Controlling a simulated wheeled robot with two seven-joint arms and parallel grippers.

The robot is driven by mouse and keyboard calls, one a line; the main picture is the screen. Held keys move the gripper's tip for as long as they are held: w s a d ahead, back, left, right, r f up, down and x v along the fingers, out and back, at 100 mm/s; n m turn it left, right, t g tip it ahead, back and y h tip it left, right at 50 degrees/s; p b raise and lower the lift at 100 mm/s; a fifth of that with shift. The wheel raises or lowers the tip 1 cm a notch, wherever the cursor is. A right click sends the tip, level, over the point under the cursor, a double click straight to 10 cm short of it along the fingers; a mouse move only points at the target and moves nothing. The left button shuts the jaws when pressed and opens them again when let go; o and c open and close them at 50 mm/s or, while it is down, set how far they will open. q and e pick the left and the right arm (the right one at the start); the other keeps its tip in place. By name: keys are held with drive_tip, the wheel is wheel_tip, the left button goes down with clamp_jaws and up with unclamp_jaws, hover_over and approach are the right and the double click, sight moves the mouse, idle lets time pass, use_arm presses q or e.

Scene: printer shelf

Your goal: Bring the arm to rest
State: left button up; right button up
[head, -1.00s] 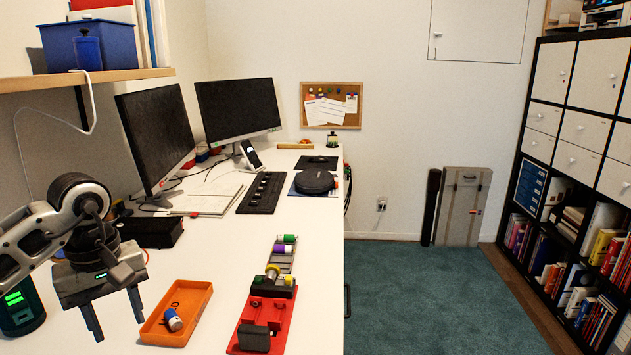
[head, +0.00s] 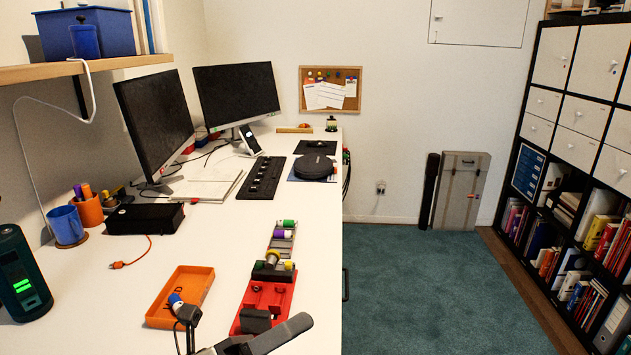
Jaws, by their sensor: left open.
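My left gripper (head: 240,344) shows only in part at the bottom edge of the head view, in front of the orange tray and the red holder; the rest of it and most of its arm are cut off. It is open and I see nothing held in it. The orange tray (head: 207,290) lies on the white desk. A small blue-and-white item (head: 175,300) shows at its near end, partly hidden behind dark parts. My right gripper is not in view.
The red holder (head: 266,294) with a grey and black block lies right of the tray. A dark green-lit device (head: 22,275) stands at the left. Monitors (head: 237,93), a keyboard (head: 260,178) and a blue cup (head: 66,224) stand farther back. Open carpet lies to the right.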

use_arm(q)
drive_tip(key=w+a+f+n+t+y, duration=0.1)
drive_tip(key=a+f+n+t+y, duration=0.35)
drive_tip(key=n, duration=0.65)
drive_tip(key=a+f+n+t+y, duration=0.25)
drive_tip(key=n+t+y, duration=0.35)
drive_tip(key=n, duration=0.5)
drive_tip(key=s+a+f+n+g+y, duration=0.2)
drive_tip(key=s+f+n+g+y, duration=0.1)
drive_tip(key=f+n, duration=0.4)
drive_tip(key=s+a+f+n+g+y+p, duration=0.1)
drive_tip(key=s+f+n+g+y, duration=0.2)
drive_tip(key=s+f+n+g, duration=0.2)
wheel_tip(320, 180, down, 3)
drive_tip(key=s+n, duration=0.2)
drive_tip(key=n, duration=0.1)
drive_tip(key=shift+s+a+f, duration=0.15)
drive_tip(key=shift+s+a, duration=0.2)
